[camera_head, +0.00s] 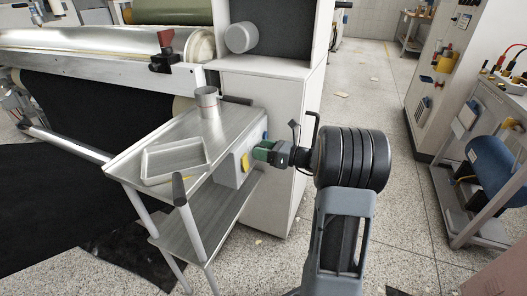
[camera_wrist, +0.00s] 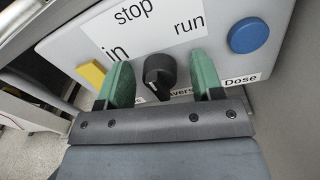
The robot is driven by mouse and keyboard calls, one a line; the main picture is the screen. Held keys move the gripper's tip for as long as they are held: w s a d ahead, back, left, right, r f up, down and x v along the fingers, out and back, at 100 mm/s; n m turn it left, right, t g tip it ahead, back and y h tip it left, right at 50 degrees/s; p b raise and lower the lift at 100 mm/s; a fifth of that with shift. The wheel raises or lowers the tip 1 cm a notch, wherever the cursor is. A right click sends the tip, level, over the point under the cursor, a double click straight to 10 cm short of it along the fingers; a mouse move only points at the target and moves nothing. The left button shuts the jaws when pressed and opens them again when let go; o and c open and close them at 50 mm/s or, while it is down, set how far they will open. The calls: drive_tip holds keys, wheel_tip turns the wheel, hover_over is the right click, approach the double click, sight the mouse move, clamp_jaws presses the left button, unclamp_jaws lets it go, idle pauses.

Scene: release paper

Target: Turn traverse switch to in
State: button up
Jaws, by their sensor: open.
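The traverse switch (camera_wrist: 158,70) is a black knob on a pale control panel (camera_wrist: 210,57). In the wrist view the labels "in", "stop" and "run" stand around it, and part of the word below it is covered. I cannot tell which label the knob points to. My gripper (camera_wrist: 161,60) is open, with one green finger on each side of the knob and a gap visible on both sides. In the head view my gripper (camera_head: 262,154) is at the panel on the cart's right end, where the knob is hidden.
A yellow button (camera_wrist: 91,73) sits close to the left finger, and a blue button (camera_wrist: 250,35) is at the panel's right. The metal cart (camera_head: 222,135) carries a tray (camera_head: 176,158) and a metal cup (camera_head: 207,102). A white cabinet (camera_head: 290,125) stands behind; floor (camera_head: 395,210) is open at right.

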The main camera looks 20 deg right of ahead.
drive_tip(key=c, duration=0.9)
drive_tip(key=shift+c, duration=0.2)
